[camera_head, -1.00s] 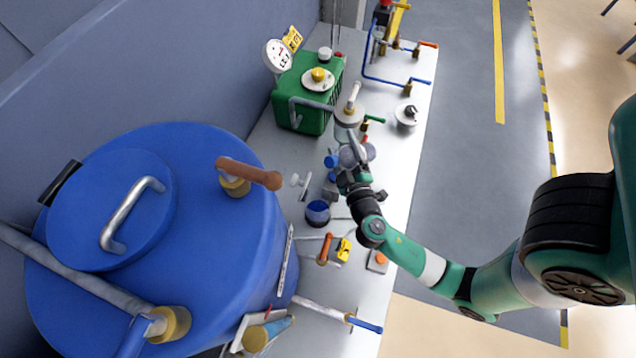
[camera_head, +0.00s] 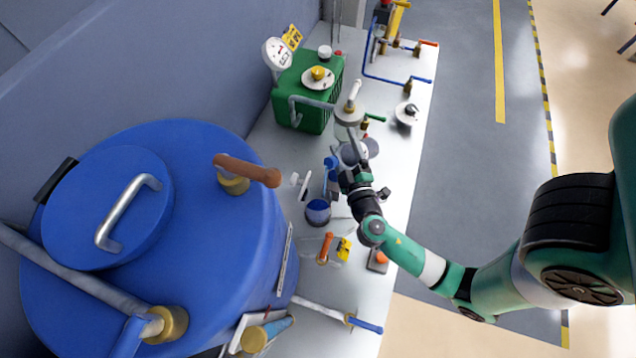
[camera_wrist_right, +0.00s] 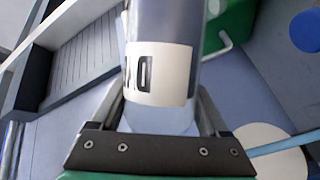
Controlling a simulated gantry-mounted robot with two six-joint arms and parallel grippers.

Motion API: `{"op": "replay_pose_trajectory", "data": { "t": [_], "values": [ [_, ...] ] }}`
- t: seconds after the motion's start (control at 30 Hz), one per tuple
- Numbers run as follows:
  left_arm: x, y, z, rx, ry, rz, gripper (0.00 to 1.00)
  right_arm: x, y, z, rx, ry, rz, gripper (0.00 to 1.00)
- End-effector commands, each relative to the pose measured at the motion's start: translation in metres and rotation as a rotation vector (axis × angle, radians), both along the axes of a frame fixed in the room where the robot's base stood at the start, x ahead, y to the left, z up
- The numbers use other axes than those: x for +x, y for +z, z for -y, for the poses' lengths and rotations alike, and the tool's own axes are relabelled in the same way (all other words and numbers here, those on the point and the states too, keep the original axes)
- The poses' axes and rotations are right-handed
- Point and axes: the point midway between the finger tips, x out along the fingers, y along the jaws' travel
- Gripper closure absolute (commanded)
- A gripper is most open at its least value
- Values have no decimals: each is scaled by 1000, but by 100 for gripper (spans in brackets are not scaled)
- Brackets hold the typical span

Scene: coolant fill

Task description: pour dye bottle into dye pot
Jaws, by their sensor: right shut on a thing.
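My right gripper (camera_wrist_right: 160,118) is shut on a clear cylindrical bottle with a white label (camera_wrist_right: 158,74), which I take as the dye bottle; its top runs out of the wrist view. In the head view the right gripper (camera_head: 338,176) is small and partly hidden by its own wrist, over the right-hand bench. A small blue part shows beside its fingers; the bottle's exact tilt is unclear there. The dye pot, a dark round cup with blue inside (camera_head: 318,209), stands on the bench just below the gripper in the picture, apart from it. My left gripper is not in view.
A large blue tank (camera_head: 215,290) fills the left. A green box (camera_head: 308,92) with a gauge stands at the back. An orange-handled valve (camera_head: 325,246) and a yellow tag (camera_head: 344,249) lie near the pot.

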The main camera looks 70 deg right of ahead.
Motion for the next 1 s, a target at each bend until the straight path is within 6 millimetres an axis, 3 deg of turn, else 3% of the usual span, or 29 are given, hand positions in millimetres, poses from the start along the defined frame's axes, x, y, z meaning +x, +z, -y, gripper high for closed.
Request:
{"op": "replay_pose_trajectory", "data": {
  "t": [1.0],
  "values": [
    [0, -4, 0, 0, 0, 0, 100, 0, 0, 1, -49, 0, -25, 100]
  ]
}}
